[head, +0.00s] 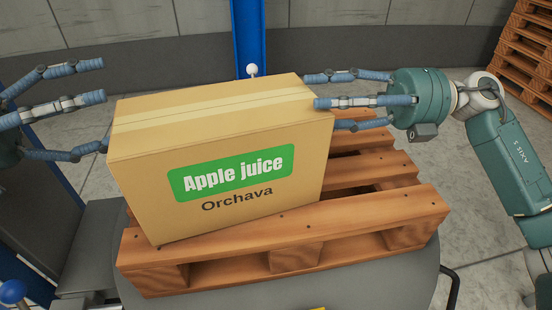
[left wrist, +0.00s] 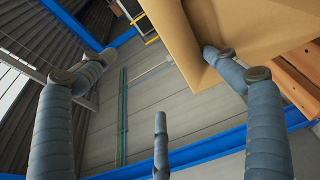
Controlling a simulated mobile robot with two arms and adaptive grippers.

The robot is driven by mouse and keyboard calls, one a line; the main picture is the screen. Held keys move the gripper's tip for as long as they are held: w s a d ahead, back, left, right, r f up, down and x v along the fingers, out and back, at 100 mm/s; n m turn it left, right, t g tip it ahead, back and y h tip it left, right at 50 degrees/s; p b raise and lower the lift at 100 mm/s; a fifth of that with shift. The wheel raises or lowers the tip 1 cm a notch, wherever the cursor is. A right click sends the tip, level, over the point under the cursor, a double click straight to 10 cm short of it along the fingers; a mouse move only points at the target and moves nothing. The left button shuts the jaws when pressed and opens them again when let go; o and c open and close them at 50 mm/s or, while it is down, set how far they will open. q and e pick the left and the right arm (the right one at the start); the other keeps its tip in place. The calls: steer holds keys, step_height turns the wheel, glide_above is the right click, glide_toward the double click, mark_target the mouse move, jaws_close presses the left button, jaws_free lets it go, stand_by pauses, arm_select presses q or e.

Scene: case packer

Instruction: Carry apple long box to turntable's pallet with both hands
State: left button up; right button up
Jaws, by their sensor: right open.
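The apple juice box (head: 225,150) is a large tan carton with a green "Apple juice" label. It stands upright on the left part of a wooden pallet (head: 355,232), which rests on the round grey turntable (head: 400,287). My left gripper (head: 104,98) is open and empty, left of the box with a small gap. The box's side (left wrist: 230,35) fills the upper right of the left wrist view, with one finger close to it. My right gripper (head: 318,102) is open, with its fingers at the box's right side; I cannot tell if they touch it.
A blue post (head: 249,35) stands behind the box. Stacked wooden pallets (head: 530,50) are at the upper right. A blue knob (head: 12,291) is at the lower left. A black rail (head: 452,287) is beside the turntable. The pallet's right part is bare.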

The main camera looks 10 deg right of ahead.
arm_select(q)
step_height(320, 180, up, 6)
steer(key=shift+r, duration=0.2)
arm_select(e)
steer(key=o, duration=0.8)
arm_select(q)
steer(key=shift+f, duration=0.1)
arm_select(e)
steer(key=d, duration=1.2)
steer(key=shift+s, duration=0.45)
